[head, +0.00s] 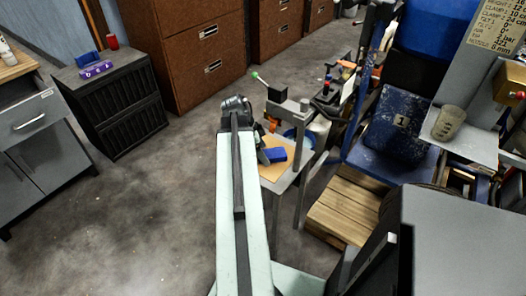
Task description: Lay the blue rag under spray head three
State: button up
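A small blue folded piece (276,155), which looks like the blue rag, is at a tan board on a small stand (272,172) in the middle of the head view. My gripper (264,155) is just left of it, at the end of my pale arm. The fingers are dark, small and partly hidden by my arm, so whether they touch or grip the blue piece is unclear. Another blue item (88,58) lies on the dark cabinet at the upper left. Spray head three cannot be picked out among the machine parts (328,92) right of the stand.
The dark cabinet (112,105) also bears a purple box (96,70) and a red can (112,41). Brown drawers (185,50) stand behind. Open floor lies left.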

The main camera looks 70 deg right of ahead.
jog(key=shift+r+p, duration=0.35)
jog(key=p+v, duration=1)
jog(key=v, duration=0.1)
jog(key=shift+a+r+p, duration=0.15)
jog(key=shift+r+p, duration=0.15)
jog(key=shift+p, duration=0.05)
jog(key=shift+w, duration=0.2)
